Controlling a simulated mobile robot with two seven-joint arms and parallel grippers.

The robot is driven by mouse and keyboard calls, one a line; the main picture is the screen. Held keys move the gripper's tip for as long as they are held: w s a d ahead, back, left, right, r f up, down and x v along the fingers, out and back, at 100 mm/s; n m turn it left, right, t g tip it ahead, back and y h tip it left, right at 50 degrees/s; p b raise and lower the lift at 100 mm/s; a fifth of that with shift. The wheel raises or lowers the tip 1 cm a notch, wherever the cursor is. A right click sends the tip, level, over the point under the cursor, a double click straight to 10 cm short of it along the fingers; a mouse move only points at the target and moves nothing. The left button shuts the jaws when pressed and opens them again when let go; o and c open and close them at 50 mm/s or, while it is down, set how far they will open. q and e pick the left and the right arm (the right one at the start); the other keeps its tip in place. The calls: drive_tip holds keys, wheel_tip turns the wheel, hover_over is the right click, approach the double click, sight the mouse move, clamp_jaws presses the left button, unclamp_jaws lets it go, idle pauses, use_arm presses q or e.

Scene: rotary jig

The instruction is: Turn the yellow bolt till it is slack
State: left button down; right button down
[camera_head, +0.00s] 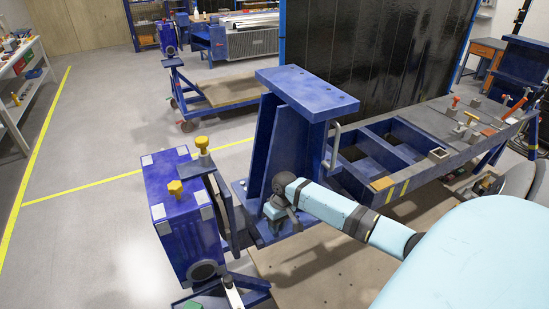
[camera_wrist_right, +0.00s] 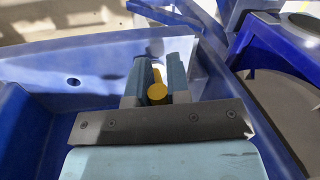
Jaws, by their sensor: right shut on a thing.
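My right gripper (camera_head: 272,209) is at the foot of the blue upright stand (camera_head: 300,88) in the head view. In the right wrist view, my right gripper (camera_wrist_right: 160,75) is shut on a yellow bolt (camera_wrist_right: 157,92), whose round end shows between the two fingers. The rest of this bolt is hidden by the fingers, and I cannot see it in the head view. My left gripper is not in view.
A long blue frame (camera_head: 385,135) with clamps runs to the right behind my right arm. A metal handle (camera_head: 334,145) is on the stand's right side. A blue cart (camera_head: 225,92) stands behind. The grey floor at left is clear between yellow lines.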

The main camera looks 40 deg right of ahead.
drive_tip(key=n, duration=0.2)
drive_tip(key=d+n, duration=0.1)
drive_tip(key=n, duration=0.1)
drive_tip(key=n+g, duration=0.1)
drive_tip(key=n, duration=0.1)
drive_tip(key=shift+w+d+r, duration=0.15)
drive_tip(key=shift+w+d, duration=0.05)
drive_tip(key=shift+d, duration=0.05)
drive_tip(key=shift+w+d+n+g+h, duration=0.15)
drive_tip(key=shift+d+n+g, duration=0.05)
drive_tip(key=shift+n, duration=1.05)
drive_tip(key=shift+w+d+n+g+h, duration=0.1)
drive_tip(key=shift+d+n+g+h, duration=0.1)
drive_tip(key=shift+n, duration=1.05)
drive_tip(key=c, duration=1.2)
unclamp_jaws()
drive_tip(key=shift+o, duration=0.5)
drive_tip(key=shift+a, duration=0.1)
drive_tip(key=shift+s, duration=0.1)
